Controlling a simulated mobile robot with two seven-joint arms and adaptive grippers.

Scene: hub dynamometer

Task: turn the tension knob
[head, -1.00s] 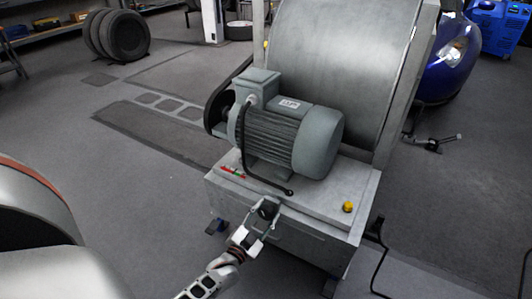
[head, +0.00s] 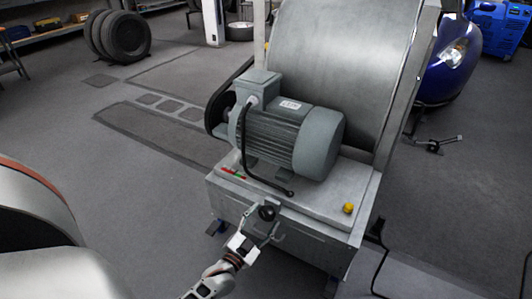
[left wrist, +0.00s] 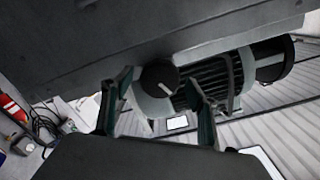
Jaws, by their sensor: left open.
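The tension knob (head: 267,212) is round and black, on the top front edge of the grey machine cabinet below the motor. In the left wrist view the knob (left wrist: 159,78) shows a white pointer line on its face. My left gripper (head: 262,224) is open at the knob, with a finger to either side of it. In the left wrist view the two dark fingers (left wrist: 158,84) stand apart with the knob between their tips. I cannot tell whether either finger touches it. My right gripper is in neither view.
A grey motor (head: 293,138) with a black cable stands behind the knob, before a large steel roller (head: 340,55). A yellow button (head: 348,208) sits to the right on the cabinet top (head: 315,205). Open floor lies to the left.

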